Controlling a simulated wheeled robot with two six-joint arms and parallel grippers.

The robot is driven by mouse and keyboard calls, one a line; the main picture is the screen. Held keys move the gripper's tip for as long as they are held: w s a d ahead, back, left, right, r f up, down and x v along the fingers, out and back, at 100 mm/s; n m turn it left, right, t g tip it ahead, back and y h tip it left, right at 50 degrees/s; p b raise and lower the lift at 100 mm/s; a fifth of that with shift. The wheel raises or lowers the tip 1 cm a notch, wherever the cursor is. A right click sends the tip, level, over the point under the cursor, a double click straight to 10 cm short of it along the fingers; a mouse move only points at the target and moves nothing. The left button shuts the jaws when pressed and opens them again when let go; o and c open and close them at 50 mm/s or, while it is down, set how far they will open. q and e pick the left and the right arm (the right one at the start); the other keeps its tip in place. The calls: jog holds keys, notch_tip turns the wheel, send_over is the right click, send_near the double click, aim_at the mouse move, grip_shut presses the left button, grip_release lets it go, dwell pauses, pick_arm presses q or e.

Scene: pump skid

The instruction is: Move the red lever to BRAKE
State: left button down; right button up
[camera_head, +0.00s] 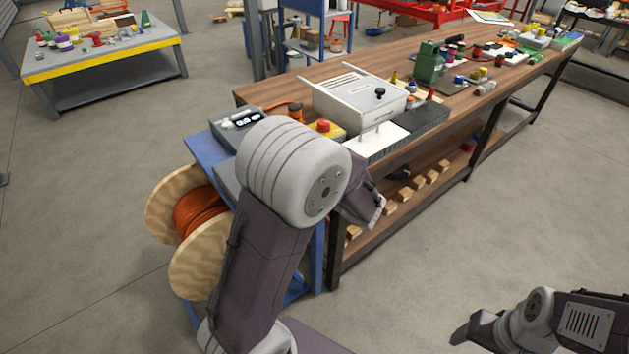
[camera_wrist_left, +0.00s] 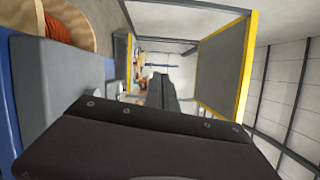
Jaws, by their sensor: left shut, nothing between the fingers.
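A small red upright piece (camera_head: 431,94) stands at the right part of the dark block on the wooden bench in the head view. It looks like the red lever, but it is too small to be sure, and no BRAKE marking is readable. My left gripper (camera_wrist_left: 160,90) shows in the left wrist view with its dark fingers together and nothing between them. In the head view my left arm fills the middle, in front of the bench's near end, and its fingers cannot be made out. My right arm (camera_head: 545,325) is at the lower right, away from the bench; its finger state is unclear.
A white-grey control box (camera_head: 350,98) stands beside a yellow box with a red button (camera_head: 323,125). A green pump-like unit (camera_head: 428,65) is farther back. A cable reel (camera_head: 185,275) stands by the blue stand. Floor right of the bench is clear.

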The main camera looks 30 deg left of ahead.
pick_arm(q)
jog(key=w+d+f+m+t+b, duration=0.2)
jog(key=w+d+f+t+b, duration=0.3)
jog(key=d+f+t+b, duration=0.1)
jog(key=w+d+f+m+t+y+b, duration=0.1)
jog(key=w+d+f+m+t+b, duration=0.2)
jog(key=w+d+f+t+b, duration=0.3)
notch_tip(320, 180, down, 5)
jog(key=d+b, duration=0.1)
jog(key=b, duration=0.6)
jog(key=shift+w+d+f, duration=0.2)
jog(key=shift+d, duration=0.15)
pick_arm(e)
notch_tip(320, 180, down, 23)
jog(key=shift+r, duration=0.2)
pick_arm(q)
jog(key=b+x, duration=0.2)
jog(key=x, duration=1.2)
jog(key=shift+s+r, duration=0.15)
jog(key=shift+r, duration=0.05)
pick_arm(e)
notch_tip(320, 180, down, 2)
pick_arm(q)
jog(key=shift+r, duration=0.1)
pick_arm(e)
jog(key=shift+r, duration=0.15)
